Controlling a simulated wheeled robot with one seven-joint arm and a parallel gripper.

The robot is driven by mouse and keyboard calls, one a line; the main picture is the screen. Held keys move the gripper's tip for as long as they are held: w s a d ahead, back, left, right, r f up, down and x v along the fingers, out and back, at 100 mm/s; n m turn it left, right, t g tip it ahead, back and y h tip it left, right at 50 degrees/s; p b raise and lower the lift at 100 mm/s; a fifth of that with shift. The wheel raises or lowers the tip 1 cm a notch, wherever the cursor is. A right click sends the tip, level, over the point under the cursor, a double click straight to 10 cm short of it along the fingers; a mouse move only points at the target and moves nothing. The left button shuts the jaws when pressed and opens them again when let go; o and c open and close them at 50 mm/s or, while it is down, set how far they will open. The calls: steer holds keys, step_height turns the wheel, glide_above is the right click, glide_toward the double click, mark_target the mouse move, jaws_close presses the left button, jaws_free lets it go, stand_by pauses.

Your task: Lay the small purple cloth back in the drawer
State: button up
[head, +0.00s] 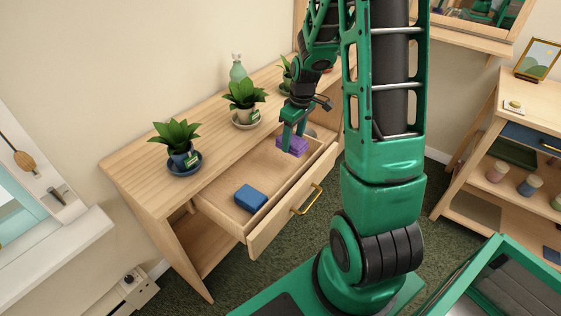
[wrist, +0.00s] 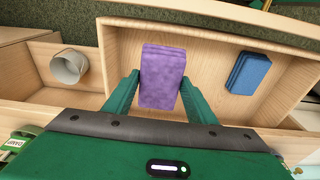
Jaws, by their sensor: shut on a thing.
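The small purple cloth (head: 297,147) is a folded pad at the far end of the open drawer (head: 266,225). My gripper (head: 293,145) reaches down from above and is shut on it. In the wrist view the cloth (wrist: 162,75) sits between the two green fingers (wrist: 163,98), over the drawer's bare floor. I cannot tell whether its underside touches that floor. A folded blue cloth (head: 250,198) lies in the drawer's near part, apart from the purple one; it also shows in the wrist view (wrist: 248,73).
Potted plants (head: 178,145) stand on the wooden console top (head: 215,137) above the drawer. A whitish cup (wrist: 68,66) stands left of the drawer's side wall in the wrist view. The drawer floor between the two cloths is clear. A shelf unit (head: 490,150) stands at right.

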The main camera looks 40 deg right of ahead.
steer(key=f, duration=0.2)
steer(key=a+f, duration=0.1)
steer(key=f, duration=0.2)
steer(key=shift+w+f, duration=0.1)
steer(key=shift+w, duration=0.1)
steer(key=shift+a+f, duration=0.1)
steer(key=shift+f, duration=1.85)
steer(key=shift+c, duration=0.4)
steer(key=o, duration=1)
steer(key=shift+o, duration=0.2)
